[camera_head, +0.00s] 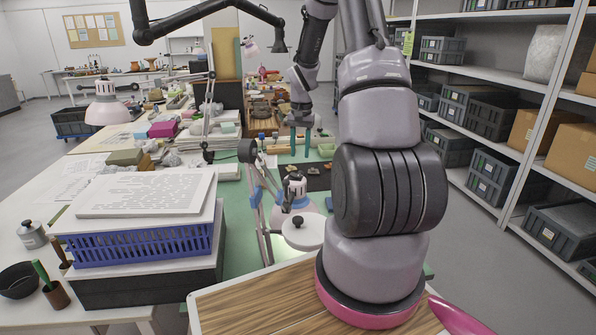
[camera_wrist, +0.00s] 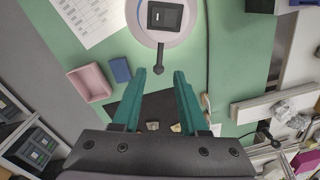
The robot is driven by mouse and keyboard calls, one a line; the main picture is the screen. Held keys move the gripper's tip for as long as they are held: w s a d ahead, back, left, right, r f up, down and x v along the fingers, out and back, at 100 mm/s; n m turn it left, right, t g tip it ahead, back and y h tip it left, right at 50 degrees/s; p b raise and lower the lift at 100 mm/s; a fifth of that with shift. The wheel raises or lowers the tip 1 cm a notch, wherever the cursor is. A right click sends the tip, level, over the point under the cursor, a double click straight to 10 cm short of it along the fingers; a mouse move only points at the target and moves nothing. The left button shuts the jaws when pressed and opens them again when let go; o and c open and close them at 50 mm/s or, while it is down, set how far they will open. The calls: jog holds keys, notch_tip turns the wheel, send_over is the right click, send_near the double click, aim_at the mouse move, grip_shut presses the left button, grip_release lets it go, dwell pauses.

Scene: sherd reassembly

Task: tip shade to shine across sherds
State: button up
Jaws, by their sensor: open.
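The lamp's pale shade (camera_head: 294,205) stands over the green mat in the head view, partly behind its jointed arm. In the wrist view a round pale head (camera_wrist: 158,33) with a dark square shows at the top, and a short black handle (camera_wrist: 159,60) points from it toward my gripper. My gripper (camera_wrist: 159,72) is open and empty. Its teal fingertips lie either side of the handle's end in the picture; I cannot tell the depth gap. In the head view my gripper (camera_head: 300,152) points down. Sherds (camera_wrist: 153,126) lie on a dark mat (camera_wrist: 157,104), partly hidden by my gripper.
A pink tray (camera_wrist: 90,82) and a blue box (camera_wrist: 121,69) sit beside the dark mat. A white disc with a black knob (camera_head: 298,222) is near the shade. Shelves (camera_head: 510,150) line the right.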

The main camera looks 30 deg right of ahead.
notch_tip(320, 180, down, 8)
jog(key=shift+a, duration=0.1)
jog(key=shift+c, duration=0.3)
grip_shut()
dwell(1.3)
